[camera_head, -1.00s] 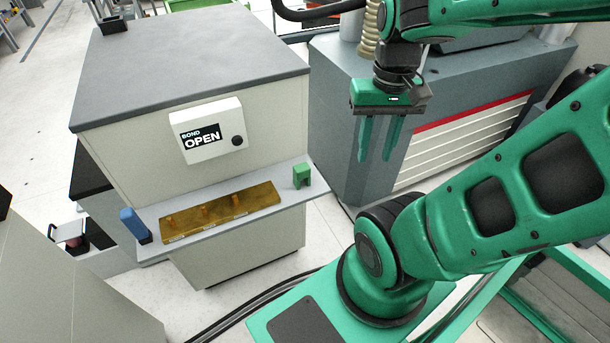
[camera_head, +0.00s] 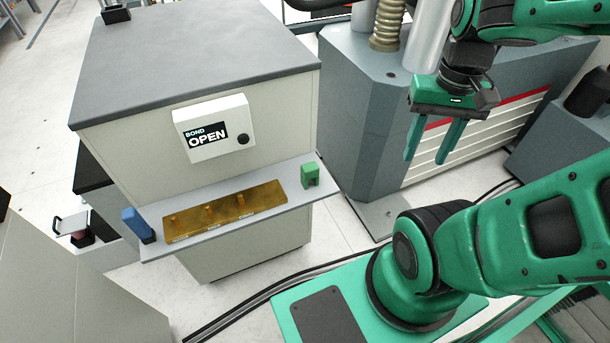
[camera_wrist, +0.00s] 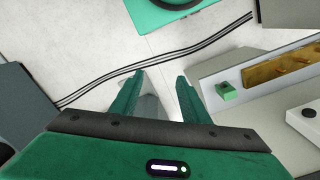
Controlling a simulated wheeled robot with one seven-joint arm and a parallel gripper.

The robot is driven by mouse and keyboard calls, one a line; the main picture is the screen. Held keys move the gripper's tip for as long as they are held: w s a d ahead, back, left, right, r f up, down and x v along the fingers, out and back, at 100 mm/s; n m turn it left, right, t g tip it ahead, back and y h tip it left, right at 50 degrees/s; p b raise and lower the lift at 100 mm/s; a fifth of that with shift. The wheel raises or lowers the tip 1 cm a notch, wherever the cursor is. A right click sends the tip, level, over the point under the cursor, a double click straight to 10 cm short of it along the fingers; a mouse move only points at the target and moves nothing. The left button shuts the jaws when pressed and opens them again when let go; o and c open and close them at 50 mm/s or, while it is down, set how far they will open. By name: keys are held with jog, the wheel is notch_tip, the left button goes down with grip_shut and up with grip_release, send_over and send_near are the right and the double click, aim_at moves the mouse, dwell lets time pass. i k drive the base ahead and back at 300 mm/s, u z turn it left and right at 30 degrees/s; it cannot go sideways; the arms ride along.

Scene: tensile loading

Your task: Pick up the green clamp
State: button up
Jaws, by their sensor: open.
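The green clamp (camera_head: 310,175) is a small block with a notch in its lower front. It stands at the right end of the grey shelf (camera_head: 285,202) on the front of the cabinet. In the wrist view the clamp (camera_wrist: 227,91) is right of the fingers, on the shelf. My gripper (camera_head: 428,158) is open and empty, with its fingers pointing down. It is in the air to the right of the clamp and apart from it.
A yellow-brown block with several pegs (camera_head: 225,212) lies on the shelf left of the clamp. A blue piece (camera_head: 136,224) stands at the shelf's left end. A box reading "BOND OPEN" (camera_head: 213,128) is above the shelf. A grey machine (camera_head: 365,110) stands behind my gripper. Cables (camera_head: 245,307) cross the floor.

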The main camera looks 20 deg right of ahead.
aim_at(311, 170)
jog(key=z, duration=2.05)
jog(key=k, duration=0.9)
jog(key=u, duration=0.4)
